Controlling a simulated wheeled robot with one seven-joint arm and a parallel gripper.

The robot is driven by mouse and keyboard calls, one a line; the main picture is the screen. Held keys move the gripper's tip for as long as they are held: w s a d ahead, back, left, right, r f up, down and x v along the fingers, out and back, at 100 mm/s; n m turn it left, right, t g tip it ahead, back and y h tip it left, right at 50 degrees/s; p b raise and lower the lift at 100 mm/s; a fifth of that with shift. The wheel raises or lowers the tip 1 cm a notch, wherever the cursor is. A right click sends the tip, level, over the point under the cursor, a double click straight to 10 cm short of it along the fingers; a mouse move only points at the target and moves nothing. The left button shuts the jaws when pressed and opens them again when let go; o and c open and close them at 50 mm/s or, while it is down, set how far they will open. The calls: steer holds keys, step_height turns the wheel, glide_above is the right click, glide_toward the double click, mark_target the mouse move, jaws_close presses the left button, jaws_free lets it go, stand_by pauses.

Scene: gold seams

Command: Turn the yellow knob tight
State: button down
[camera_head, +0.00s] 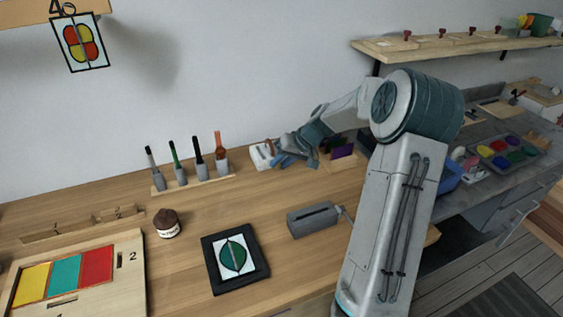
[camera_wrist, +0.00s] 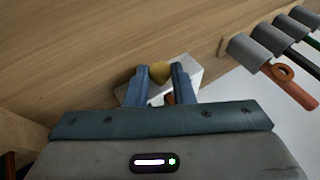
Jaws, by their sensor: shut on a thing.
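The yellow knob (camera_wrist: 160,72) shows in the wrist view, between the two blue fingers of my gripper (camera_wrist: 161,78). My gripper is shut on the knob. The knob sits at a pale block-like fixture (camera_wrist: 193,75), partly hidden behind the fingers. In the head view my gripper (camera_head: 283,160) is at the back of the wooden bench, by the white fixture (camera_head: 261,155). The knob itself cannot be made out there. How tight it is cannot be told.
A rack (camera_head: 193,184) of several upright tools stands left of my gripper. A grey slotted box (camera_head: 313,220) and a black-framed leaf picture (camera_head: 213,269) lie nearer the front. A purple card (camera_head: 342,152) stands right of my gripper. A brown-lidded jar (camera_head: 167,224) stands left.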

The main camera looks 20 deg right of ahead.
steer(key=c, duration=1.2)
jaws_free()
steer(key=shift+c, duration=0.2)
